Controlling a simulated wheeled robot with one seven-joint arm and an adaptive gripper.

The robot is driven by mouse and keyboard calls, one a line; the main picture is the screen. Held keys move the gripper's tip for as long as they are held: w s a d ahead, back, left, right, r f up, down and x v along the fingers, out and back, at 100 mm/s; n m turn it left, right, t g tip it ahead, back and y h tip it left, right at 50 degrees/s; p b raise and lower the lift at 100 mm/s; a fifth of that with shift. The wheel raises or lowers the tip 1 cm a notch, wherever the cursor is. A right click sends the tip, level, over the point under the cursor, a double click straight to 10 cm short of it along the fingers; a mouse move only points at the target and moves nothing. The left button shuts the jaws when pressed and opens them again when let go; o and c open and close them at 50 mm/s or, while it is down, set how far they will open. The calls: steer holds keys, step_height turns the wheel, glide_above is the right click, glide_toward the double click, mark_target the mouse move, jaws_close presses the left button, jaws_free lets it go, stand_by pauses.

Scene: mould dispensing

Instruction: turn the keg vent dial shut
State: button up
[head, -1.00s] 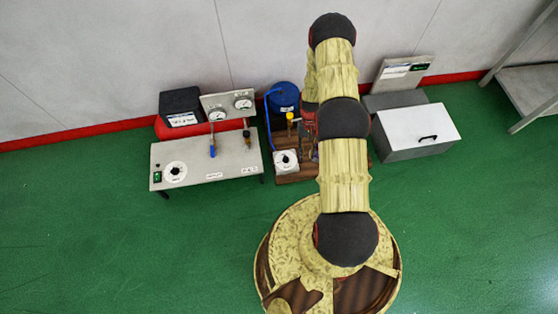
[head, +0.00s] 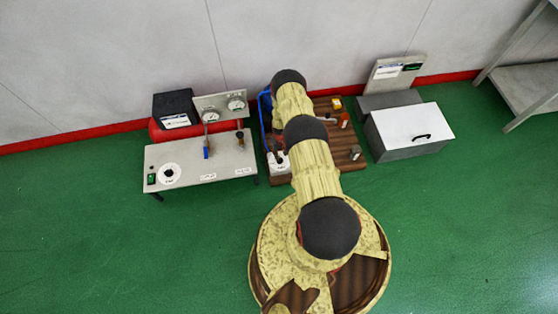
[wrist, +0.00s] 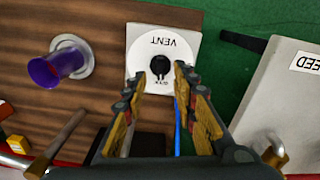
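The vent dial (wrist: 145,53) is a white round face marked VENT on a pale square block, with a black knob (wrist: 160,64) at its centre. In the head view the vent dial block (head: 281,168) is partly covered by my arm. My gripper (wrist: 160,77) is open in the wrist view, its two fingertips apart and in front of the dial's near edge, one on each side of the knob in the picture. Nothing is between the fingers. I cannot tell how far above the dial they are. The keg is hidden behind my arm in the head view.
A wooden board (head: 332,165) bears the dial block. On it, a purple cylinder (wrist: 58,68) stands left of the dial in the wrist view. A blue hose (head: 262,112) runs beside my arm. A grey bench (head: 200,162) stands left; a white-lidded box (head: 412,126) stands right.

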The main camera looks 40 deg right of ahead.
mark_target(281, 160)
step_height(281, 160, down, 6)
steer(key=shift+f+b, duration=0.25)
steer(key=shift+b, duration=0.95)
steer(key=shift+c, duration=0.9)
jaws_close()
